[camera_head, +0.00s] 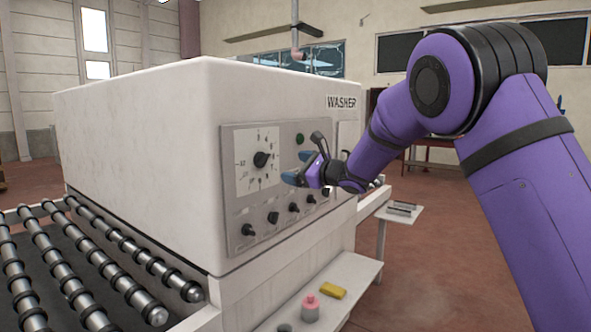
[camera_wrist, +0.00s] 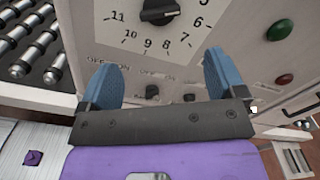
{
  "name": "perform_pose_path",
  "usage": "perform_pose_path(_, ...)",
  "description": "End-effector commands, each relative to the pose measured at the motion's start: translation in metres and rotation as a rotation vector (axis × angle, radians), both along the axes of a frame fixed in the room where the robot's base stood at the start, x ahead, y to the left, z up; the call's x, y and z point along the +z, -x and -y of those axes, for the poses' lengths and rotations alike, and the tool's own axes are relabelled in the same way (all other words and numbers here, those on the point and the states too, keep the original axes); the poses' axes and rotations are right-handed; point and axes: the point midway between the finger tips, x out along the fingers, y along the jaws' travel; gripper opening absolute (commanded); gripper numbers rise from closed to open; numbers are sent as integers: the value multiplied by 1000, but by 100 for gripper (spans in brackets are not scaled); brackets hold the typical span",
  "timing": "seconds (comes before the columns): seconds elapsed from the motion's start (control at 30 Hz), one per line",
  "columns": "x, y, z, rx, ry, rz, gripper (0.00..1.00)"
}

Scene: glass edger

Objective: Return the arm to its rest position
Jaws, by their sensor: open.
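My purple arm reaches in from the right in the head view, and my gripper (camera_head: 298,172) is in front of the washer's control panel (camera_head: 240,215). In the wrist view my gripper (camera_wrist: 160,85) shows two blue fingers spread wide apart, with nothing between them. The panel's dial (camera_head: 262,160) has a black knob and a numbered face; it also shows at the top of the wrist view (camera_wrist: 160,12). Small black knobs sit in a row below the dial. Whether the fingertips touch the panel cannot be told.
The white washer (camera_head: 140,140) fills the left and middle, with a roller conveyor (camera_head: 75,265) at its left. A pink-topped bottle (camera_head: 310,308) and a yellow block (camera_head: 333,291) are on a low shelf. A small side table (camera_head: 400,213) stands behind. Open floor lies at right.

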Motion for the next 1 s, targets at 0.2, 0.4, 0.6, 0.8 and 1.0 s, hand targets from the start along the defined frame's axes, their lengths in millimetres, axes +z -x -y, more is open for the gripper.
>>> perform_pose_path(0.2,22,3,29,-105,-104,-122,89)
perform_pose_path(0.4,62,26,100,-361,-432,-443,89)
perform_pose_path(0.6,85,73,168,-602,-845,-759,89)
perform_pose_path(0.8,90,138,223,-813,-1302,-1031,89)
perform_pose_path(1.0,80,219,260,-1001,-1791,-1244,89)
